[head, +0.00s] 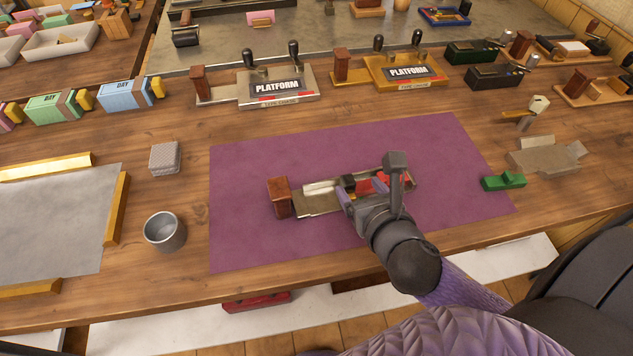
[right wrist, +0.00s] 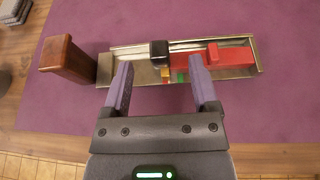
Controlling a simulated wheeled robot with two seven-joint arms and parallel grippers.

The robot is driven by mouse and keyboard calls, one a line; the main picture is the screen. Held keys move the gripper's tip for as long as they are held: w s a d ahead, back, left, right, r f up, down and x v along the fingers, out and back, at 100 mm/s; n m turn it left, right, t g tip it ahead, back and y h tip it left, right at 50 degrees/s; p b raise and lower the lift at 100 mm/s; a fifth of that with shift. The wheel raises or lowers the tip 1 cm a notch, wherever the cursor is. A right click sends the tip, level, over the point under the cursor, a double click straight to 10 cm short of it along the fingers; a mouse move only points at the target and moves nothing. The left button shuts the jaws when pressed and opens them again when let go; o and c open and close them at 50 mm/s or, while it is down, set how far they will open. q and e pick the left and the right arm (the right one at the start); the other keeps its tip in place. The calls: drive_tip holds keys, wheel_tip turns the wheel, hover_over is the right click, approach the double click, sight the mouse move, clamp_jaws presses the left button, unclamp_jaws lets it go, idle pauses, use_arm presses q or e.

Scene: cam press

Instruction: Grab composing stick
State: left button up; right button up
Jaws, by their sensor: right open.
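The composing stick (head: 322,207) lies on the purple mat. It is a shallow metal tray with a brown wooden block (head: 281,197) at its left end, and it also shows in the right wrist view (right wrist: 125,74). A black knob (right wrist: 159,53) and a red piece (right wrist: 228,56) sit in it, with small yellow and green pieces between them. My right gripper (head: 362,190) is open over the near side of the stick; in the right wrist view its purple fingers (right wrist: 160,85) are spread, with the knob just beyond them. My left gripper is not in view.
A metal cup (head: 165,232) and a grey block (head: 164,158) stand left of the mat (head: 245,245). A green piece (head: 503,182) and a grey-tan item (head: 545,157) lie to the right. Two platform-labelled sticks (head: 277,88) stand behind. The left part of the mat is clear.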

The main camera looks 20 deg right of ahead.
sight(351, 186)
drive_tip(key=w+f+b, duration=0.1)
drive_tip(key=w+f, duration=0.1)
drive_tip(key=w, duration=0.1)
drive_tip(key=w+f+b, duration=0.1)
drive_tip(key=shift+w+d+f+b, duration=0.25)
drive_tip(key=shift+w+f+b, duration=0.1)
drive_tip(key=shift+w+f, duration=0.05)
drive_tip(key=shift+w, duration=0.3)
clamp_jaws()
